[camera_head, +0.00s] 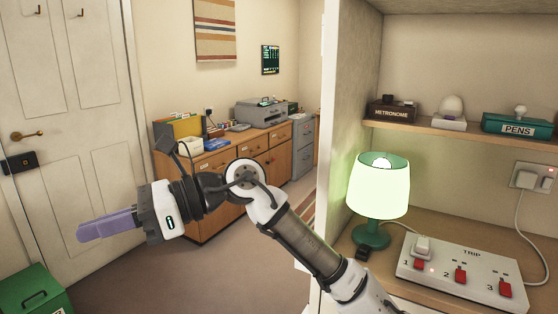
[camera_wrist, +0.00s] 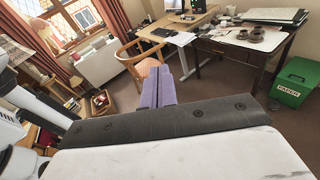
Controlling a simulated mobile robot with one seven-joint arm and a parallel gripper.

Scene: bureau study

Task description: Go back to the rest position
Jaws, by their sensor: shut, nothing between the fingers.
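My gripper (camera_head: 82,233) is at the left of the head view, stretched out sideways over open floor in front of the white door. Its purple fingers are together with nothing between them. In the wrist view the closed fingers (camera_wrist: 158,86) point out into the room, toward a wooden chair (camera_wrist: 140,55) and desks. The fingers touch nothing that I can see. My arm crosses the lower middle of the head view, left of the shelf unit.
A green bin (camera_head: 40,290) stands at lower left, also seen at the wrist view's right (camera_wrist: 292,83). A wooden cabinet (camera_head: 215,204) lines the back wall.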

